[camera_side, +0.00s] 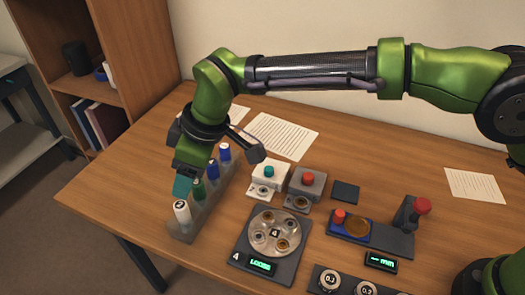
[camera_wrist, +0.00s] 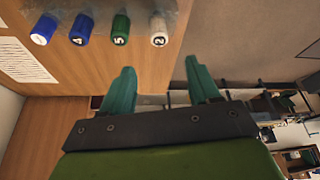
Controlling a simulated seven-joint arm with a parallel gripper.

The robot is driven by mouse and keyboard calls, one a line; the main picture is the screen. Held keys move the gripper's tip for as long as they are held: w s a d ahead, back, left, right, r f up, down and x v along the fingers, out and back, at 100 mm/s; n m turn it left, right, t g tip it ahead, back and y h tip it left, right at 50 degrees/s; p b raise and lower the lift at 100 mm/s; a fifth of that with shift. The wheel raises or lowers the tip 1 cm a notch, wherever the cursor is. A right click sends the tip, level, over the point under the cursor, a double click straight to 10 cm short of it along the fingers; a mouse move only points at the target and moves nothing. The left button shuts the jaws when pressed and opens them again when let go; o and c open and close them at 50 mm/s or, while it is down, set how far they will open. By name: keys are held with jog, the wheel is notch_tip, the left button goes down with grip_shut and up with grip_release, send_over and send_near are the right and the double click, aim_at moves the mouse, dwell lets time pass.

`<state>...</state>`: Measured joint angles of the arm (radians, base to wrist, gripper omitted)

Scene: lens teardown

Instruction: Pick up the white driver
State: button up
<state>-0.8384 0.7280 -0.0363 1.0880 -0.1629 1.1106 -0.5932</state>
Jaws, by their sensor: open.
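The white driver (camera_side: 182,212) stands upright at the near end of a grey rack, with a dark mark on its top. It also shows in the wrist view (camera_wrist: 158,32), at the right end of the row, marked 2. My gripper (camera_side: 181,187) is just above and behind it in the side view, and partly hides the green driver (camera_side: 198,190). In the wrist view my gripper's two teal fingers (camera_wrist: 158,82) are spread apart with nothing between them. The white driver lies beyond the fingertips, apart from them.
A blue driver (camera_side: 212,169) and another blue driver (camera_side: 224,152) stand farther along the rack (camera_side: 185,234). Right of it are a round turntable on a dark base (camera_side: 247,245) and two button boxes (camera_side: 268,178). Papers (camera_side: 281,136) lie behind. The table's left edge is close to the rack.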

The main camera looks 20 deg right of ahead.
aim_at(181, 205)
jog(key=x, duration=0.6)
jog(key=shift+a+f, duration=0.1)
jog(key=shift+f, duration=0.1)
jog(key=shift+d+x, duration=0.15)
jog(key=shift+x, duration=1.15)
jog(key=shift+d+x, duration=0.15)
jog(key=shift+x, duration=1.2)
jog(key=shift+s, duration=0.1)
